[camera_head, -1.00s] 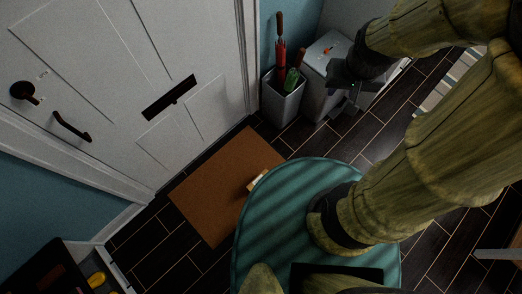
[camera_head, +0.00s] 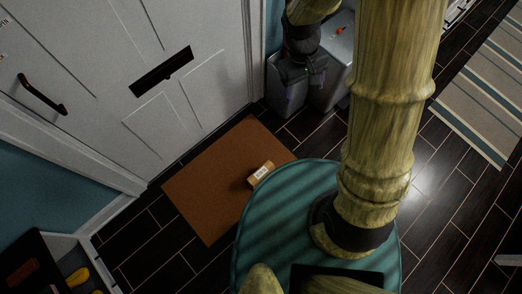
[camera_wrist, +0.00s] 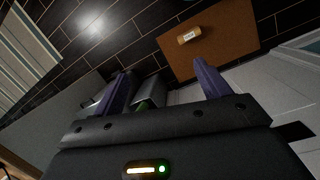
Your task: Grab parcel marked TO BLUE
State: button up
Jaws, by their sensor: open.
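A small tan parcel (camera_head: 261,173) with a white label lies on the brown doormat, near the edge of my teal round base. It also shows in the wrist view (camera_wrist: 189,35), beyond my fingers. The label has dark marks, too small to read. My gripper (camera_head: 303,92) is above the grey bin near the door, well apart from the parcel. In the wrist view my gripper (camera_wrist: 162,72) has its two purple fingers spread, with nothing held between them.
The doormat (camera_head: 205,190) lies before the white door (camera_head: 120,100) with its mail slot. A grey bin (camera_head: 286,95) and a pale box (camera_head: 335,60) stand at the back. A dark shelf (camera_head: 30,262) is at lower left. A striped rug (camera_head: 470,95) lies right on dark tiles.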

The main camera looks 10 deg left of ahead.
jog(key=s+a+f+n+t+h+b, duration=0.1)
jog(key=a+f+n+h+b, duration=0.25)
jog(key=a+f+b, duration=0.8)
jog(key=s+f+n+h+b, duration=0.15)
jog(key=f+n+b, duration=0.4)
jog(key=f, duration=1.35)
jog(key=s+a+f+n+t+h+b, duration=0.15)
jog(key=a+f+h+b, duration=0.35)
jog(key=f+b, duration=0.85)
jog(key=s+a+f+n+t+b, duration=0.2)
jog(key=f+b, duration=0.4)
jog(key=f, duration=0.6)
jog(key=s+a+f+n+t+b, duration=0.3)
jog(key=s+f+n+t+b, duration=0.2)
jog(key=f, duration=0.8)
jog(key=s+a+f+n+t+b, duration=0.3)
jog(key=f+b, duration=0.6)
jog(key=f, duration=0.4)
jog(key=s+n+t, duration=0.1)
jog(key=s+t, duration=0.1)
jog(key=shift+s+f, duration=0.25)
jog(key=shift+s, duration=0.05)
jog(key=shift+a, duration=0.1)
jog(key=b+x, duration=0.3)
jog(key=x, duration=0.9)
jog(key=shift+w+b, duration=0.15)
jog(key=shift+b, duration=0.25)
